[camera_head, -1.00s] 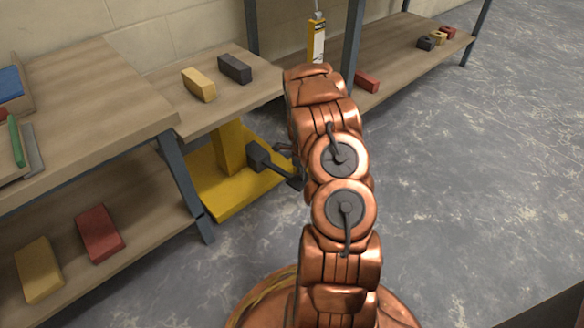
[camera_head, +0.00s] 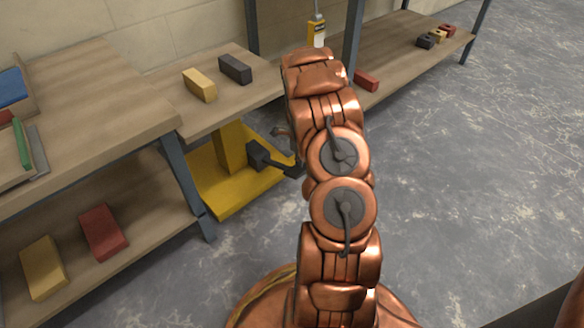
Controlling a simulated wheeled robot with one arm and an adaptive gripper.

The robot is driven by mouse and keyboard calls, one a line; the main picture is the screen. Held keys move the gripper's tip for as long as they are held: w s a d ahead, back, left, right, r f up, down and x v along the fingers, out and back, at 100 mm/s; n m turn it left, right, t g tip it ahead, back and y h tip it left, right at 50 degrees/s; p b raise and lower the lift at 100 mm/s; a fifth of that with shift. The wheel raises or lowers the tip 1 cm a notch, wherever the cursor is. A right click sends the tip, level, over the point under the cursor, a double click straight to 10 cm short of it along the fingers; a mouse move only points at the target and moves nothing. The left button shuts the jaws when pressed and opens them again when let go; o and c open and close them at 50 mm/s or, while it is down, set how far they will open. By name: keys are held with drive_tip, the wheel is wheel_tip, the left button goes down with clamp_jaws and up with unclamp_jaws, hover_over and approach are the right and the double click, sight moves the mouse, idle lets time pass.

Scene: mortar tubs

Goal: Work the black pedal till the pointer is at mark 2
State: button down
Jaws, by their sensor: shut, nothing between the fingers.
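The black pedal (camera_head: 280,167) is a dark lever that sticks out to the right from a black block on the yellow lift stand (camera_head: 231,148). Its far end passes behind my copper arm. A small dark tip of my gripper (camera_head: 280,133) shows left of the arm, shut and empty, a little above the pedal. I cannot tell whether it touches the pedal; most of the gripper is hidden by the arm. No pointer or numbered mark can be made out.
A wooden platform (camera_head: 215,113) on the stand carries a yellow block (camera_head: 199,85) and a dark block (camera_head: 235,69). A workbench (camera_head: 100,85) stands at left, a shelf (camera_head: 395,45) at back right. Floor at right is clear.

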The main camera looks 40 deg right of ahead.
drive_tip(key=shift+f, duration=0.2)
drive_tip(key=shift+s+f+b, duration=0.9)
drive_tip(key=shift+f+b, duration=0.2)
drive_tip(key=shift+f, duration=5.6)
drive_tip(key=shift+w+r+p, duration=0.3)
drive_tip(key=shift+r+p, duration=0.35)
drive_tip(key=shift+r, duration=1.65)
drive_tip(key=shift+w+r+p, duration=0.25)
drive_tip(key=shift+r+p, duration=0.35)
drive_tip(key=shift+r, duration=1.75)
drive_tip(key=shift+w+r+p, duration=0.3)
drive_tip(key=shift+r+p, duration=0.35)
drive_tip(key=shift+r, duration=1.65)
drive_tip(key=shift+f, duration=0.2)
drive_tip(key=shift+s+f, duration=0.15)
drive_tip(key=shift+f, duration=0.8)
drive_tip(key=shift+s+f, duration=0.1)
drive_tip(key=shift+f, duration=0.8)
drive_tip(key=shift+w+r+p, duration=0.15)
drive_tip(key=shift+r+p, duration=0.15)
drive_tip(key=shift+r, duration=0.65)
drive_tip(key=shift+w+r+p, duration=0.1)
drive_tip(key=shift+r+p, duration=0.2)
drive_tip(key=shift+r, duration=0.65)
